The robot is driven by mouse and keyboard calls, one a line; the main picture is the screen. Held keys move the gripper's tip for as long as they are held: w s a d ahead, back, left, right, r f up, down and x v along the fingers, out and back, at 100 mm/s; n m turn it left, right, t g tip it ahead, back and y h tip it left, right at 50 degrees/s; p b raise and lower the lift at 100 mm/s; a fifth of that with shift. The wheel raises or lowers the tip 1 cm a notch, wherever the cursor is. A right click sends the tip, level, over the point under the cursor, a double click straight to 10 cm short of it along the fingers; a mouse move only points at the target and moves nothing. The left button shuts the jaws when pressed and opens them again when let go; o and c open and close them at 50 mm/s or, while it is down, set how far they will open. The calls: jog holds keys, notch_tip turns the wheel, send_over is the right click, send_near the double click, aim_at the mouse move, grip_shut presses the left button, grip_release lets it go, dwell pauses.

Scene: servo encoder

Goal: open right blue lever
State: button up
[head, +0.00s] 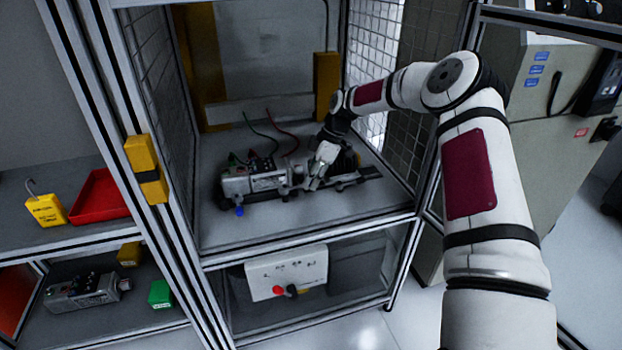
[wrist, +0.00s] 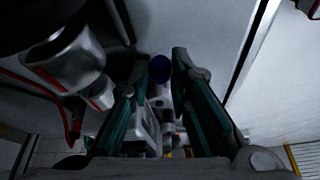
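The servo motor (head: 250,182) lies on a fixture on the cell's shelf in the head view. A left blue lever knob (head: 239,211) shows at the fixture's front left. My gripper (head: 316,182) is low over the fixture's right part and hides some of it. In the wrist view, a dark blue round knob (wrist: 160,68) appears between the tips of my two green fingers (wrist: 160,62). It seems to be the right blue lever's knob. The fingers are apart, with a narrow gap on each side of the knob. I cannot tell how deep the knob sits between them.
Mesh walls and metal posts (head: 185,190) enclose the cell. A red and a black cable (head: 285,135) rise behind the motor. A white control box (head: 287,272) is below the shelf. A red tray (head: 99,195) and yellow box (head: 46,209) stand on the left rack. The shelf's front left is clear.

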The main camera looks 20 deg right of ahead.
jog(key=o, duration=0.4)
jog(key=v, duration=1.2)
